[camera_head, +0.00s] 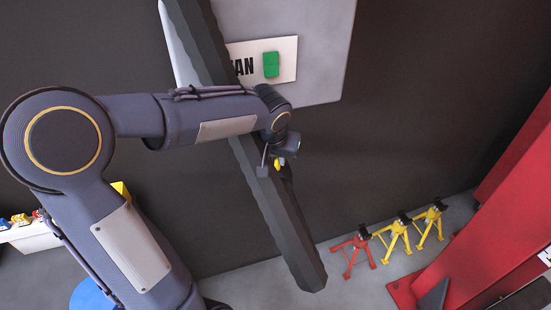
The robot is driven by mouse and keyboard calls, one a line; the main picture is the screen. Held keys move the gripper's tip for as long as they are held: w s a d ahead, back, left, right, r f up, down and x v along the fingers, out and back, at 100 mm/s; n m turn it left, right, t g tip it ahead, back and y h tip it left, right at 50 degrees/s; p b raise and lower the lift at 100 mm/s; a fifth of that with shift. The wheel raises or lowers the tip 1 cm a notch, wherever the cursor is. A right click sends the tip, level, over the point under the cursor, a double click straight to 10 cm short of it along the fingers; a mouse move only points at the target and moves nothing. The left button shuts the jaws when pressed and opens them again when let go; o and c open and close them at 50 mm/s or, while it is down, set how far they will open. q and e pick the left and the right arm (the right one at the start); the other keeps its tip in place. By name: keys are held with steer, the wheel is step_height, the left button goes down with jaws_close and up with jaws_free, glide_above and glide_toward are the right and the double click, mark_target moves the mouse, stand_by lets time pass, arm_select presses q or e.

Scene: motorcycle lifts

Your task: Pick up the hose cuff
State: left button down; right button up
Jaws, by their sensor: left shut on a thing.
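A long dark grey ribbed hose (287,232) slants from the top of the view down to an end at the lower right. My left arm reaches across it from the left. My left gripper (281,168) is at the hose's right side, about midway along it, and is shut on a small dark piece (288,183), which I take to be the hose cuff. The wrist and fingers hide most of that piece, so its shape and where it joins the hose cannot be made out. My right gripper is not in view.
A grey wall panel (318,75) with a white sign (287,47) and green block (271,64) is behind. Red (355,252) and yellow (392,237) stands are on the floor at right, beside a red lift (500,245). A white shelf (30,236) is at left.

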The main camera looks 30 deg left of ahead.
arm_select(q)
steer(key=s+d+b, duration=0.1)
steer(key=s+d, duration=1)
steer(key=d, duration=0.2)
steer(key=shift+s+d+r+b, duration=0.2)
steer(key=shift+d+r+b, duration=0.05)
steer(key=shift+r+b, duration=0.15)
steer(key=shift+s+d, duration=0.1)
steer(key=s+d+b, duration=0.4)
steer(key=s+d, duration=0.6)
steer(key=s, duration=0.2)
steer(key=shift+d+f, duration=0.15)
steer(key=shift+f, duration=0.2)
stand_by(0.3)
steer(key=shift+w, duration=0.1)
stand_by(0.3)
